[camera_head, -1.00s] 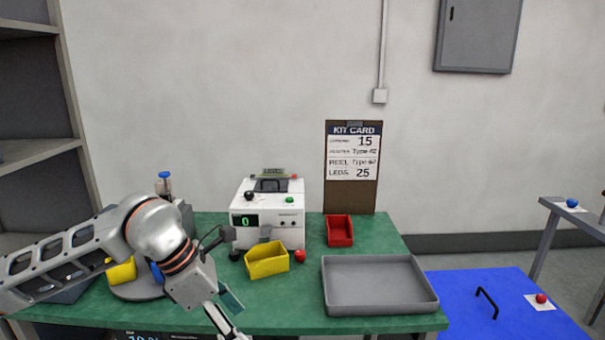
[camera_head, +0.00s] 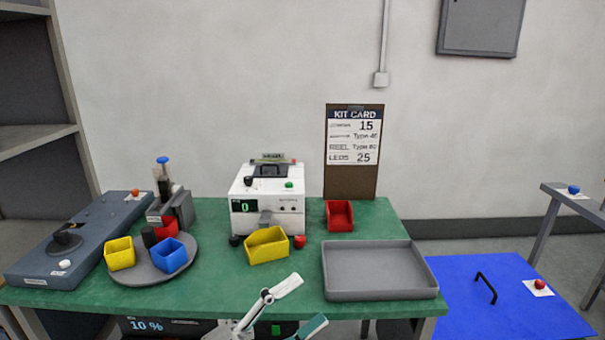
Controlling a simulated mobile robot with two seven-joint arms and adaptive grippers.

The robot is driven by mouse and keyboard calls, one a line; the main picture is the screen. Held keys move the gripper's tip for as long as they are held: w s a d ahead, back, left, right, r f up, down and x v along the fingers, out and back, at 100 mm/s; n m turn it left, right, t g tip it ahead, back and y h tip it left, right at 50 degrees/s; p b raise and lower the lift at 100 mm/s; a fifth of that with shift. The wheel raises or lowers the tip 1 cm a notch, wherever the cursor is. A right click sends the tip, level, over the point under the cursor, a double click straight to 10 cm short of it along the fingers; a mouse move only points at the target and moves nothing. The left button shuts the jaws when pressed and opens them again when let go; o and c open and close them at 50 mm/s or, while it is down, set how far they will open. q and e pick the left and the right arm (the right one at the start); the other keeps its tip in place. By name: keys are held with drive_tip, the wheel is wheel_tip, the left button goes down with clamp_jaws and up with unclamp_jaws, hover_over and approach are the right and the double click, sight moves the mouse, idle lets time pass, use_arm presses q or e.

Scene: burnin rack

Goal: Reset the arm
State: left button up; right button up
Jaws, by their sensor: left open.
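My left gripper (camera_head: 296,305) shows at the bottom middle of the head view, in front of the green table's front edge. Its two fingers are spread apart and nothing is between them. The rest of the left arm is below the frame. My right gripper is not in view.
The green table (camera_head: 215,302) bears a white machine (camera_head: 267,205), a yellow bin (camera_head: 268,250), a red bin (camera_head: 340,218), a grey tray (camera_head: 380,270), a round turntable (camera_head: 150,277) with small bins, and a dark slab device (camera_head: 70,250). A blue surface (camera_head: 510,310) is right.

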use_arm(q)
drive_tip(key=a+f+n+t+y, duration=0.3)
drive_tip(key=a+f+n+y, duration=0.3)
drive_tip(key=f+n, duration=0.25)
drive_tip(key=a+f+n+t+y, duration=0.3)
drive_tip(key=a+f+n+y, duration=0.3)
drive_tip(key=f+n, duration=0.3)
drive_tip(key=s+a+f+n+g+y, duration=0.2)
drive_tip(key=s+f, duration=0.4)
drive_tip(key=f, duration=0.4)
drive_tip(key=s+a+f+n+g+y, duration=0.2)
drive_tip(key=s+a+f+n+g, duration=0.2)
drive_tip(key=f, duration=0.5)
drive_tip(key=s+a, duration=0.2)
drive_tip(key=s, duration=0.1)
drive_tip(key=shift+f+y, duration=0.35)
drive_tip(key=shift+y, duration=0.05)
drive_tip(key=shift+s, duration=0.1)
